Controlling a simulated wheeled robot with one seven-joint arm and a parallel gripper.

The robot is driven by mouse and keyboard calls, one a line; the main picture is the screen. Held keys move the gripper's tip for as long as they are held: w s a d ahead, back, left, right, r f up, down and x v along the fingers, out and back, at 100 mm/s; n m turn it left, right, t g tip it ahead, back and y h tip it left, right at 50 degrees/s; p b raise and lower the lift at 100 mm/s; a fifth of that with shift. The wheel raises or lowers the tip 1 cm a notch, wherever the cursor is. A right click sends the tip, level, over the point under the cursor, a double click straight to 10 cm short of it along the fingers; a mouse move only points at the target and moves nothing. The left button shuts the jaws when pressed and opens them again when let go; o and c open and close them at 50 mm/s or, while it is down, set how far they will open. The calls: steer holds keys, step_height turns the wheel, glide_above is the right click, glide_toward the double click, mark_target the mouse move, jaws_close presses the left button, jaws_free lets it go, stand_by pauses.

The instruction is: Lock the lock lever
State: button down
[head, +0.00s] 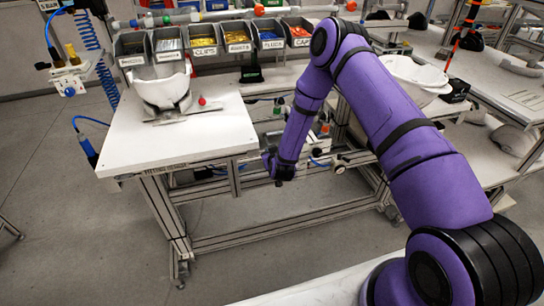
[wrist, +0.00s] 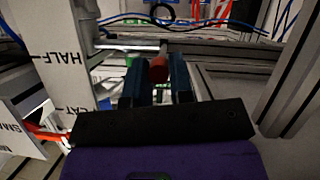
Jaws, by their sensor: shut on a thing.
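My gripper (wrist: 157,75) shows two blue fingers in the wrist view, closed on either side of a red grip, which I take to be the lock lever (wrist: 158,70). The red grip stands between the fingers, under a grey metal rail. In the head view my gripper (head: 273,168) is low, just beyond the right edge of the white table, beside its frame. The lever cannot be made out there. The fingers hide the sides of the red grip, and its pivot is not clear.
The white worktable (head: 180,138) carries a white helmet shell (head: 163,90) on a holder. Several labelled bins (head: 204,41) stand behind it. In the wrist view, a white board marked HALF (wrist: 55,60) is close on the left and a grey post (wrist: 292,85) on the right.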

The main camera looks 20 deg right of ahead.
steer(key=shift+w+r, duration=0.1)
steer(key=shift+r, duration=0.15)
steer(key=c, duration=1)
jaws_free()
steer(key=d+v, duration=0.1)
steer(key=v, duration=0.9)
steer(key=shift+s+a+r, duration=0.3)
steer(key=shift+s+a, duration=0.05)
steer(key=shift+a, duration=0.2)
